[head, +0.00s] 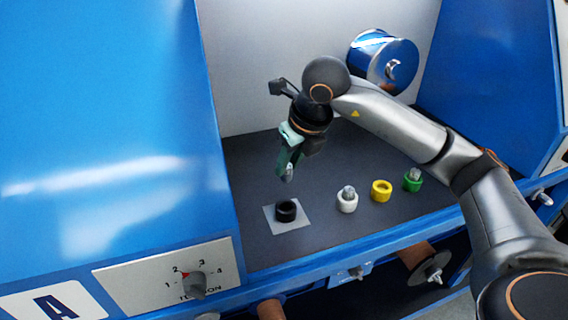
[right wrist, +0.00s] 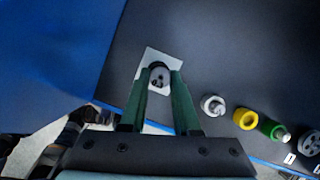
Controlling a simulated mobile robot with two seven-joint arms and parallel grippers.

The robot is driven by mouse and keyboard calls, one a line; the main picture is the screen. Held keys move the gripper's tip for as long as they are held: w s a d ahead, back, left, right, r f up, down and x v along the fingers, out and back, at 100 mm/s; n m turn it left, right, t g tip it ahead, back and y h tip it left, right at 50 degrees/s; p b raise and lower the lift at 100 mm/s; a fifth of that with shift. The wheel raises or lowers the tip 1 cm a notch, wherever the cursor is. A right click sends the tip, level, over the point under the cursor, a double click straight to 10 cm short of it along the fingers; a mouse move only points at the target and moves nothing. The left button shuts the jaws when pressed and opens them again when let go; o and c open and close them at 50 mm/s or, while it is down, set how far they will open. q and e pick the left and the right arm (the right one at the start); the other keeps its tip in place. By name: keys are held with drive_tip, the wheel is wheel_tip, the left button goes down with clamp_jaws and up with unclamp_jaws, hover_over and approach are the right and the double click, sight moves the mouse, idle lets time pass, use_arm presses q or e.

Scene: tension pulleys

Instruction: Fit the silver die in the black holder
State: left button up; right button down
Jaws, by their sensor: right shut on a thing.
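My right gripper (head: 289,168) points down and is shut on the silver die (head: 288,176), a small grey piece between its fingertips. In the head view it hangs above the black holder (head: 286,211), apart from it. The black holder is a short ring on a pale square (head: 300,226) on the dark surface. In the right wrist view the silver die (right wrist: 158,82) lies between the green fingers and overlaps the black holder (right wrist: 157,66), which it partly hides. My left gripper is not in view.
To the right stand a white holder (head: 347,204) with a grey piece in it, a yellow holder (head: 381,192), and a green holder (head: 412,184) with a grey piece. A blue cabinet wall (head: 120,130) rises on the left. A shiny pulley (head: 375,62) is on the back wall.

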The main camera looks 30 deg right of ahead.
sight(290, 174)
drive_tip(key=shift+f+b, duration=0.5)
drive_tip(key=shift+f, duration=0.15)
wheel_tip(290, 174, down, 3)
drive_tip(key=shift+r+b, duration=0.2)
drive_tip(key=shift+b, duration=0.8)
wheel_tip(290, 174, down, 2)
drive_tip(key=shift+f+b, duration=0.1)
drive_tip(key=shift+b, duration=0.7)
drive_tip(key=shift+f, duration=0.35)
drive_tip(key=shift+f+b, duration=0.1)
drive_tip(key=shift+b, duration=0.2)
use_arm(q)
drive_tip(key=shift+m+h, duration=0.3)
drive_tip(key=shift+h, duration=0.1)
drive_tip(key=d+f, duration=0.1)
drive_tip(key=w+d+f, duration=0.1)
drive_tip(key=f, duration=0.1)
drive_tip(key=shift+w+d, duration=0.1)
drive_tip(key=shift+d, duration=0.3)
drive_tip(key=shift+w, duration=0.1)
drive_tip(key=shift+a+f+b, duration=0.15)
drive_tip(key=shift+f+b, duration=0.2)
drive_tip(key=shift+b, duration=0.05)
use_arm(e)
drive_tip(key=shift+f, duration=0.2)
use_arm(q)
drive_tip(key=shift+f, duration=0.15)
use_arm(e)
drive_tip(key=shift+f, duration=0.15)
